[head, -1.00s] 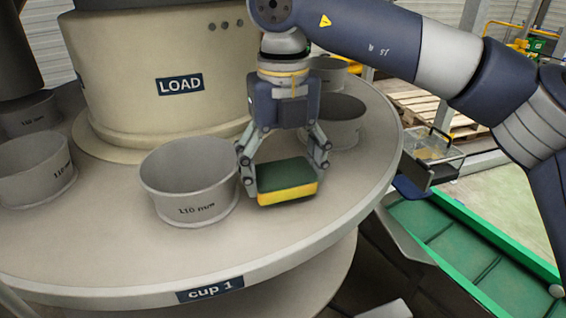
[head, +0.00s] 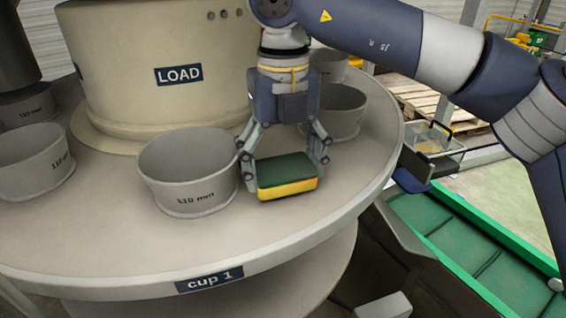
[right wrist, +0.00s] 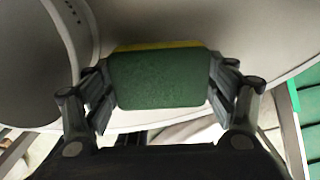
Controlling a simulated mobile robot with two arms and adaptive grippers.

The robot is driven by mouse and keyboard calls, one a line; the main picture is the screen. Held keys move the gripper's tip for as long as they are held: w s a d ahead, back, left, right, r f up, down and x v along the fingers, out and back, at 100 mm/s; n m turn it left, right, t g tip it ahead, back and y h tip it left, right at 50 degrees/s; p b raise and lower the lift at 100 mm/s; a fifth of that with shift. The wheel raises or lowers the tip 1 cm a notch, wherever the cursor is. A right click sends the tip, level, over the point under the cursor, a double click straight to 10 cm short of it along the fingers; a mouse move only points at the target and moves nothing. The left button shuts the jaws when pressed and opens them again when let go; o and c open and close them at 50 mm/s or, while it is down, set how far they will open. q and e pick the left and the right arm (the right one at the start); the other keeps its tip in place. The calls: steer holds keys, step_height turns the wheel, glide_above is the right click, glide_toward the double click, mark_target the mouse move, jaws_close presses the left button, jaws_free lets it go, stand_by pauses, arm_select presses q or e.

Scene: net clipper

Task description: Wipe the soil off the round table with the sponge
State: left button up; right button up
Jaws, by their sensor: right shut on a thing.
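The sponge (head: 286,178), yellow with a dark green top, is held between the fingers of my right gripper (head: 286,165), low over the round table (head: 120,225). I cannot tell for sure whether its underside touches the tabletop. In the right wrist view the sponge (right wrist: 158,80) shows its green face, with a finger of the right gripper (right wrist: 160,88) at each end. No soil can be made out on the visible part of the table. My left gripper does not show.
A grey 110 mm cup (head: 190,180) stands just left of the sponge. Another cup (head: 345,112) is behind the gripper, and more stand at the left (head: 35,160). The cream LOAD column (head: 130,100) rises behind. A green conveyor (head: 440,235) lies beyond the right edge.

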mark_target(302, 157)
steer(key=shift+f+b, duration=0.55)
steer(key=shift+f, duration=0.2)
steer(key=shift+w+d+r+p, duration=0.15)
steer(key=shift+w+d+p, duration=0.2)
steer(key=shift+w+d, duration=1.05)
steer(key=shift+s+d+f, duration=0.1)
steer(key=shift+d+f, duration=0.05)
steer(key=shift+f, duration=0.1)
steer(key=shift+s+a+f+b, duration=0.15)
steer(key=shift+s+a+b, duration=0.4)
steer(key=shift+s+a, duration=0.35)
steer(key=shift+a, duration=0.05)
steer(key=shift+c, duration=0.7)
steer(key=shift+s+a+f, duration=0.1)
steer(key=shift+s+a, duration=0.45)
steer(key=shift+c, duration=0.2)
